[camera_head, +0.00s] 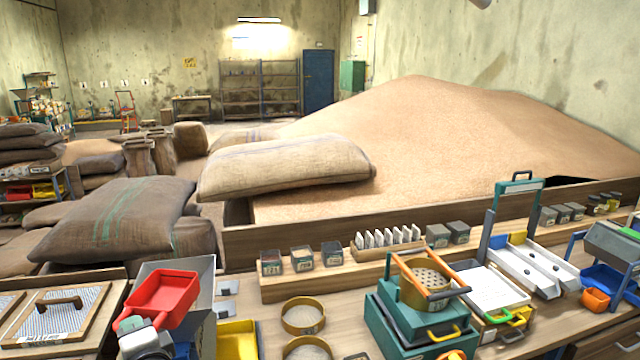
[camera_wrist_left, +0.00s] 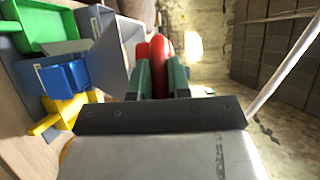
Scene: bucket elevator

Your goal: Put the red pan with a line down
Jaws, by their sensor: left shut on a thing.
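The red pan (camera_head: 165,293) is a square, shallow scoop-like tray, tilted and held up at the lower left of the head view. My left gripper (camera_head: 133,324) is shut on its near left end. In the left wrist view the red pan (camera_wrist_left: 161,48) shows edge-on between the green fingers of my left gripper (camera_wrist_left: 160,75). I cannot make out a line on the pan. My right gripper is not in view.
A grey hopper (camera_head: 205,275) stands right behind the pan. A yellow bin (camera_head: 237,340) and round sieves (camera_head: 303,316) lie to its right. Framed lids (camera_head: 60,310) lie at left. The bench between the sieves and the teal box (camera_head: 400,320) has a little free room.

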